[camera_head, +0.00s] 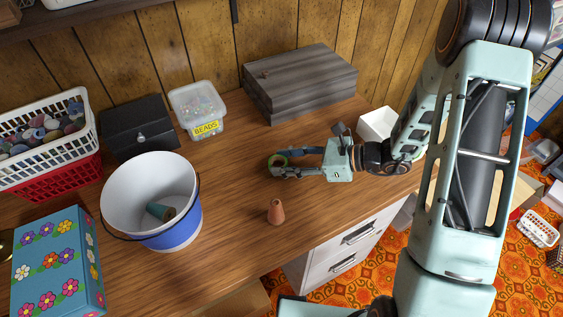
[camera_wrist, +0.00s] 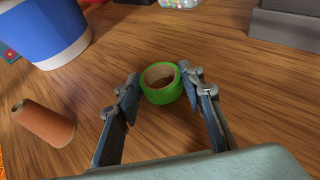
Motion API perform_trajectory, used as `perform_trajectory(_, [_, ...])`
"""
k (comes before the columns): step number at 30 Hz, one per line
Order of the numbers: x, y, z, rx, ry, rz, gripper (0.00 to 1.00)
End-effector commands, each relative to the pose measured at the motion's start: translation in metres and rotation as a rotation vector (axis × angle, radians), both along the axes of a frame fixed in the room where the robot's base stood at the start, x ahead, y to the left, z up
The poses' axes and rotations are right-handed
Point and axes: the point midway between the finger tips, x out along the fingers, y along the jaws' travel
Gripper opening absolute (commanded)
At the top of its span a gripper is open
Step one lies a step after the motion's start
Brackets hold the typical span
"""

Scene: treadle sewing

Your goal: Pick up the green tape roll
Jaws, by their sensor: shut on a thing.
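The green tape roll (camera_wrist: 174,93) has a tan core and sits between the two fingertips of my gripper (camera_wrist: 162,86) in the wrist view. Both fingertips touch its sides, and the gripper is shut on it. In the head view the green tape roll (camera_head: 277,161) shows at the end of my gripper (camera_head: 279,164), low over the wooden desk, partly covered by the fingers. I cannot tell for certain whether it still touches the desk top.
A terracotta-coloured cone (camera_head: 276,211) stands on the desk (camera_head: 235,235) near the front edge. A blue and white bucket (camera_head: 180,232) stands left. A bead box (camera_head: 198,110), a grey wooden box (camera_head: 300,82) and a white container (camera_head: 377,124) stand behind and beside my gripper.

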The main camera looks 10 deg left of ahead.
Motion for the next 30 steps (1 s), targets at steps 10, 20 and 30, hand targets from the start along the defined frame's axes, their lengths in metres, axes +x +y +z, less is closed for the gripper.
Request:
perform_trajectory(10, [0.001,0.0,0.031,-0.001,-0.005,0.0,0.23])
perform_trajectory(20, [-0.05,-0.005,0.094,-0.001,-0.003,-0.001,0.23])
perform_trajectory(30, [-0.117,-0.011,0.122,0.0,-0.001,-0.002,0.23])
